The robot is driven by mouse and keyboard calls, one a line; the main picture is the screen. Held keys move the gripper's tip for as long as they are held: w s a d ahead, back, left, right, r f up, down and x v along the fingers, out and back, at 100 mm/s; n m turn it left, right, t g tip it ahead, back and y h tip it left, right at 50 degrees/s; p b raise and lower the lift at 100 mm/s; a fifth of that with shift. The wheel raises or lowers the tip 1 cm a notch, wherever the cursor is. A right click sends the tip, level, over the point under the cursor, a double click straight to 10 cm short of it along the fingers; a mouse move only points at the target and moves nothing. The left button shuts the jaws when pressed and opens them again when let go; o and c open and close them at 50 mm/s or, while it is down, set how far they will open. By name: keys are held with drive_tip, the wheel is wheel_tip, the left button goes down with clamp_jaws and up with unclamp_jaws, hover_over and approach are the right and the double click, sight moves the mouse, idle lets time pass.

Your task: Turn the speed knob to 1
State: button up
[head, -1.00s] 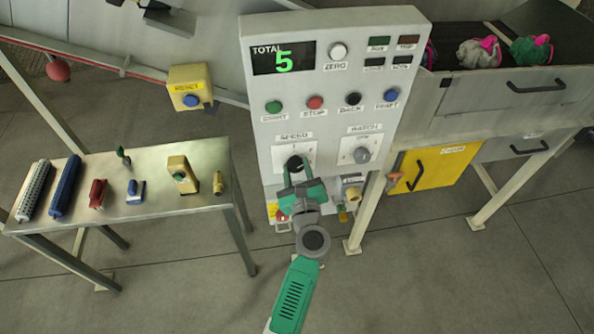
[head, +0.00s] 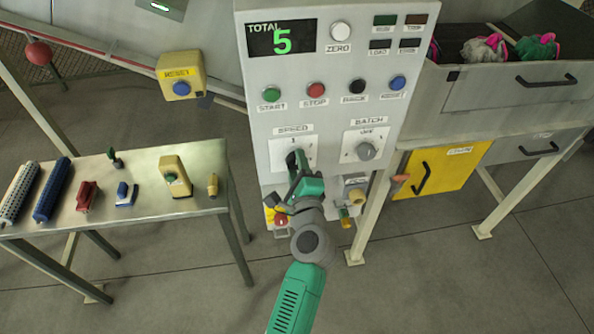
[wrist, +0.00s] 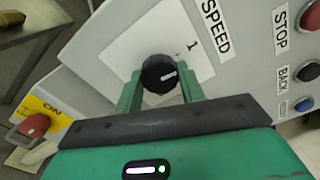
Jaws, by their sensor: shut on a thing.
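The speed knob (wrist: 153,82) is round and black with a white pointer mark, on a white plate on the grey panel. In the wrist view its pointer points right, while the printed "1" (wrist: 193,45) lies up and to the right of it, so the two do not look lined up. My gripper (wrist: 160,88) is shut on the knob, one green finger on each side. In the head view my gripper (head: 298,172) covers most of the knob from below, and the "1" shows just above.
The start (head: 271,94), stop (head: 316,90), back and reset buttons sit above. A table (head: 150,213) with tools stands left.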

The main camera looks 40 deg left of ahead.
drive_tip(key=shift+n+b, duration=0.3)
drive_tip(key=shift+n, duration=0.2)
idle(0.3)
drive_tip(key=o, duration=1)
drive_tip(key=shift+c, duration=0.2)
drive_tip(key=shift+d, duration=0.1)
drive_tip(key=v, duration=0.7)
drive_tip(key=shift+s+d, duration=0.2)
drive_tip(key=shift+d, duration=0.1)
